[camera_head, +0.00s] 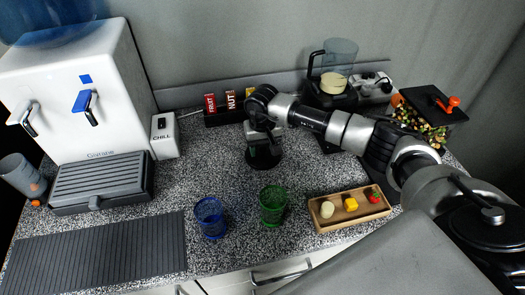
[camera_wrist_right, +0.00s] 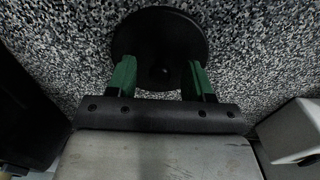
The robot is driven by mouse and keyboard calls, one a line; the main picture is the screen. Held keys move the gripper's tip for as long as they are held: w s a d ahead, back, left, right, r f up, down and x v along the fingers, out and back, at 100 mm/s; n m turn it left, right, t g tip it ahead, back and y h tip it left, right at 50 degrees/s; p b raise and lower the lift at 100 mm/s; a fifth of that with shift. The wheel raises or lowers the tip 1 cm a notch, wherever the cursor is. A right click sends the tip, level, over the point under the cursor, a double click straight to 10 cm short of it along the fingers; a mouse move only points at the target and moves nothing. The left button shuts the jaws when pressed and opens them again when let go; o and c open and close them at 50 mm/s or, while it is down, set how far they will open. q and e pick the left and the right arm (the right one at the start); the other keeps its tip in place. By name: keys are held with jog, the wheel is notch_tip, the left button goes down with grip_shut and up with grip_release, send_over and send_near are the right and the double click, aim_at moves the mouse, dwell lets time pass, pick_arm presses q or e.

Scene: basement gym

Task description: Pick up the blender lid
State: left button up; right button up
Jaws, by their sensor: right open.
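The blender lid, a black round disc, lies flat on the speckled counter in the head view (camera_head: 262,166). In the right wrist view the lid (camera_wrist_right: 160,32) lies beyond and between the fingertips. My right gripper (camera_head: 264,145) points down over the lid and hides part of it. In the wrist view the right gripper (camera_wrist_right: 160,78) is open, with one green-padded finger on each side of the lid's near part. I cannot tell whether the fingers touch it. The blender (camera_head: 334,80) stands open-topped at the back with pale contents. My left gripper is not in view.
A blue cup (camera_head: 210,218) and a green cup (camera_head: 273,204) stand at the front. A wooden tray (camera_head: 349,208) holds small items. A white dispenser (camera_head: 75,90) is at left, a white CHILL box (camera_head: 164,136) beside it. A black-lidded container (camera_head: 434,103) is at right.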

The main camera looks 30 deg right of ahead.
jog(key=shift+f, duration=0.35)
grip_shut()
